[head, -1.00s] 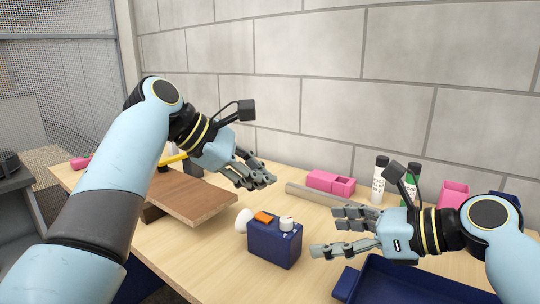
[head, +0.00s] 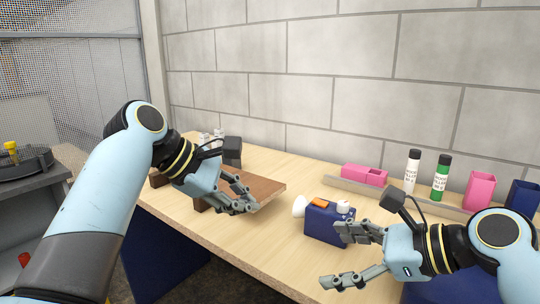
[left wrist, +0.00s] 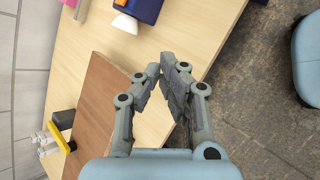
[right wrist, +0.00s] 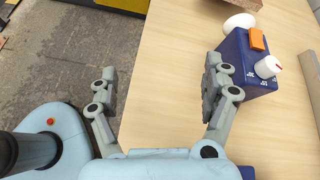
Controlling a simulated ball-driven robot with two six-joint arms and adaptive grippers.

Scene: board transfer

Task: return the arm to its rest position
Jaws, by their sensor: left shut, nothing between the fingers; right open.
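My left gripper (head: 245,204) is shut and empty. In the head view it appears in front of the near right part of the brown board (head: 267,186), which rests on dark supports on the table. In the left wrist view the left fingertips (left wrist: 172,64) are together beside the board (left wrist: 97,112), over the table's edge. My right gripper (head: 338,258) is open and empty, near the blue box (head: 322,227). In the right wrist view the right fingers (right wrist: 160,76) are apart, with one close to the blue box (right wrist: 238,62); I cannot tell whether they touch.
The blue box carries an orange piece and a white knob. Pink containers (head: 364,175), a white bottle (head: 411,172) and a green bottle (head: 441,178) stand near the wall. A black block (head: 232,150) stands behind the board. The table (head: 262,239) is bare between board and box.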

